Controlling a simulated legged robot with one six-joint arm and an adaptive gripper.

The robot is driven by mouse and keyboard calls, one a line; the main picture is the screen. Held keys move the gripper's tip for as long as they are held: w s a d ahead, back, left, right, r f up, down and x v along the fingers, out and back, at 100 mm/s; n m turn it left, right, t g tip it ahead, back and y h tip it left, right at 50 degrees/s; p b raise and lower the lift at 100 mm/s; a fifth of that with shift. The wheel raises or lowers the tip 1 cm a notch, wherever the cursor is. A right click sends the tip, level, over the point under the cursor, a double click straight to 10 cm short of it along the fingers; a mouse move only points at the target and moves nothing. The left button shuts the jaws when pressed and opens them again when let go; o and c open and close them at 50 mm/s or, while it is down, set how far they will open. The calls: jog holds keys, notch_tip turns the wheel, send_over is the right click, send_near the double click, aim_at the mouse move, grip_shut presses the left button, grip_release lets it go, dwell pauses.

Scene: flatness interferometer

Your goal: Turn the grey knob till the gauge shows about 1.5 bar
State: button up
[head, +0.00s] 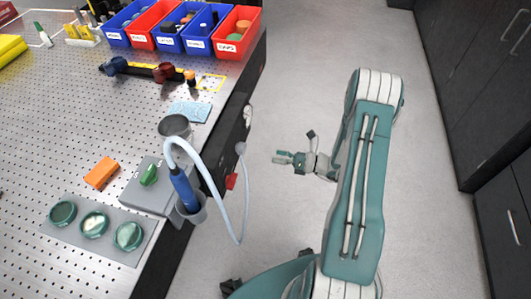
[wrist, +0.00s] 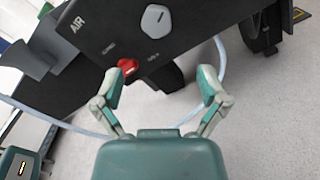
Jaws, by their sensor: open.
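The grey knob (wrist: 155,20) sits on a black panel (wrist: 95,32) marked AIR, near the top of the wrist view, with a dark line on its face. A pale round part on the bench's side in the head view (head: 248,115) may be the same knob. No gauge face can be made out in either view. My gripper (wrist: 163,79) is open and empty, its fingers spread below the knob and apart from it. In the head view my gripper (head: 297,146) is over the floor, to the right of the bench side.
A red valve handle (wrist: 127,66) is near my left fingertip in the wrist view. A pale hose (head: 223,190) loops off the bench beside a blue-handled tool (head: 184,190) in a cup. The perforated bench (head: 60,130) holds bins. Floor (head: 300,60) is clear up to dark cabinets (head: 455,90).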

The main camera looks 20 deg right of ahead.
aim_at(245, 149)
jog(key=shift+s+d, duration=0.1)
jog(key=w+a+n, duration=0.2)
jog(key=a, duration=0.1)
jog(key=w+a+n, duration=0.2)
jog(key=a, duration=0.1)
jog(key=w+a+n, duration=0.2)
jog(key=w+a, duration=0.1)
jog(key=shift+a+n, duration=0.3)
jog(key=shift+a, duration=0.1)
dwell(0.4)
jog(key=c, duration=1.1)
